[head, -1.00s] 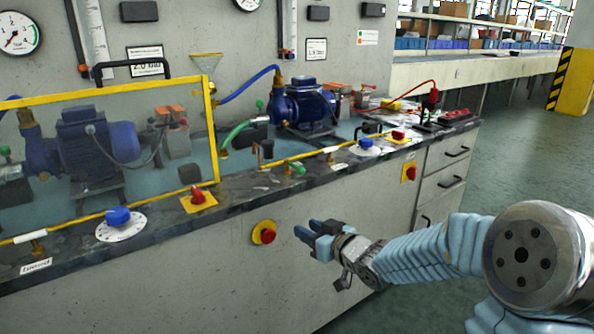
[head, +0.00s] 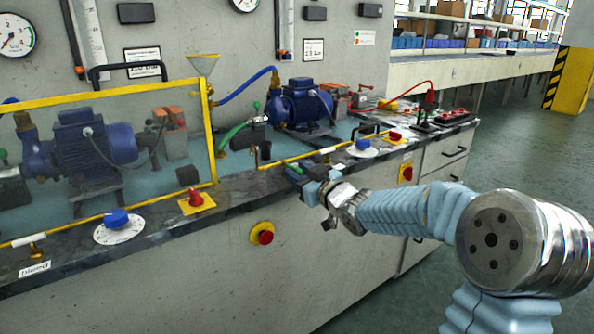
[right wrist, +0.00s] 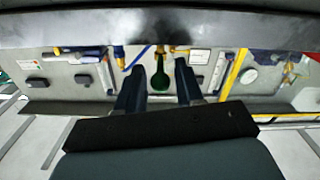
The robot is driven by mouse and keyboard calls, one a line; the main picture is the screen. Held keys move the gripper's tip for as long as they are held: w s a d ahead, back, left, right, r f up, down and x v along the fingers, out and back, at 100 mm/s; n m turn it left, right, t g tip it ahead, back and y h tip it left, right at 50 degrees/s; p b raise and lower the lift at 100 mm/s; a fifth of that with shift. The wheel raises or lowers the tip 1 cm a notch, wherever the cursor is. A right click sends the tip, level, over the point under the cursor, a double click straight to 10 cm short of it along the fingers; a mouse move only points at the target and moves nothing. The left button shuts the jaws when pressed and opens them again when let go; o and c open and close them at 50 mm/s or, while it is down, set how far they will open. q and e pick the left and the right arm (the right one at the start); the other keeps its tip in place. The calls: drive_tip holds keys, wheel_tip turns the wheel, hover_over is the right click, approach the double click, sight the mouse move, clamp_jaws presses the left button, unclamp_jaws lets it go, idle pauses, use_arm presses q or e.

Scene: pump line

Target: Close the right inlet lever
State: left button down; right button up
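A valve with a small upright green lever (head: 256,106) stands at the right pump's inlet, where the green hose meets it. I take this as the right inlet lever; its label is not readable. My right gripper (head: 297,172) is at the bench's front edge, below and nearer than that valve, and not touching it. My left gripper is not in view.
The right blue pump (head: 300,104) stands behind my gripper. A yellow-framed guard (head: 211,140) covers the left pump. A blue knob (head: 362,144), a red knob (head: 195,197) and an emergency stop (head: 264,236) are along the front. Floor at right is clear.

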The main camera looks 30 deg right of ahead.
drive_tip(key=shift+w, duration=0.6)
clamp_jaws()
